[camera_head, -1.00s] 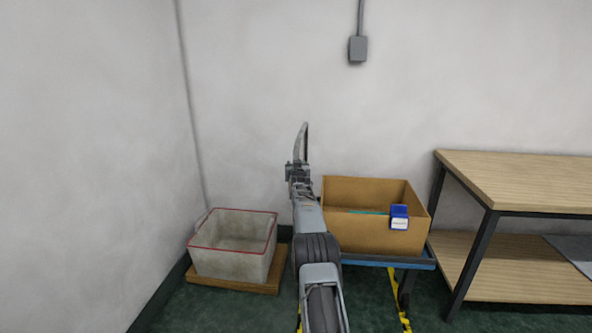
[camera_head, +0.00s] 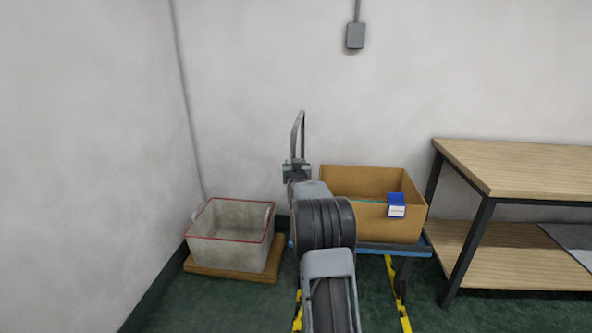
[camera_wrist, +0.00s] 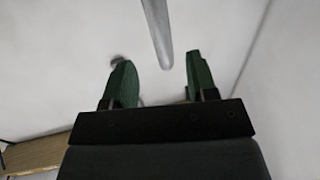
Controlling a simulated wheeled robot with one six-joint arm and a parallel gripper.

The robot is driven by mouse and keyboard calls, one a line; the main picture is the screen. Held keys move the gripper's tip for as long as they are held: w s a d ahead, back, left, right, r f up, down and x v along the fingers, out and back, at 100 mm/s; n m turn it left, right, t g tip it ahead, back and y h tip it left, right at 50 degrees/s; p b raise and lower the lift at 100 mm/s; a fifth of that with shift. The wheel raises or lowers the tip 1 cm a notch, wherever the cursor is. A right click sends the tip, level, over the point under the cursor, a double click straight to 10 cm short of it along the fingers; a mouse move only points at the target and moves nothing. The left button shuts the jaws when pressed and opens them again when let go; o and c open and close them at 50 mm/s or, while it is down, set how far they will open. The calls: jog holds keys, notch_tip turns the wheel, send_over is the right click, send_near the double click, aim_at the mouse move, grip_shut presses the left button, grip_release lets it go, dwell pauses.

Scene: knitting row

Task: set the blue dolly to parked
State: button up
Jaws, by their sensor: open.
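The blue dolly (camera_head: 418,249) stands on the green floor against the back wall, partly hidden behind my arm. A brown open box (camera_head: 345,217) with a blue and white label holder (camera_head: 396,204) rests on it. A thin grey upright bar (camera_head: 298,128), which looks like a handle, rises just beyond my gripper (camera_head: 297,172). In the wrist view my gripper (camera_wrist: 161,62) is open, with its green fingers apart. The grey bar (camera_wrist: 158,30) shows between and beyond them. I cannot tell whether it touches either finger.
A grey bin with a red rim (camera_head: 233,230) sits on a wooden board (camera_head: 225,271) in the left corner. A wooden shelf table (camera_head: 520,170) stands at right. Yellow and black floor tape (camera_head: 393,285) runs beside the dolly. A grey wall box (camera_head: 355,36) hangs above.

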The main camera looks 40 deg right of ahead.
jog(key=shift+v, duration=1.45)
jog(key=s+a+r+n+g+y+p, duration=0.25)
jog(key=s+a+r+p, duration=0.25)
jog(key=a+r+p, duration=0.45)
jog(key=s+a+r+n+g+y+p, duration=0.15)
jog(key=s+a+r+y+p, duration=0.45)
jog(key=a, duration=0.7)
jog(key=s+a+r+n+g+p, duration=0.1)
jog(key=s+a+g+p, duration=0.1)
jog(key=s+a+p, duration=0.2)
jog(key=s+a+r+g+p, duration=0.1)
jog(key=s+a+g+p, duration=0.2)
jog(key=s, duration=0.7)
jog(key=s+a+r+n+g+y+p, duration=0.1)
jog(key=s+a+g+p, duration=0.1)
jog(key=s+a+p, duration=0.3)
jog(key=s+a, duration=0.1)
jog(key=s, duration=0.2)
jog(key=shift+r+n+g, duration=0.3)
jog(key=shift+r, duration=0.1)
jog(key=shift+c, duration=0.4)
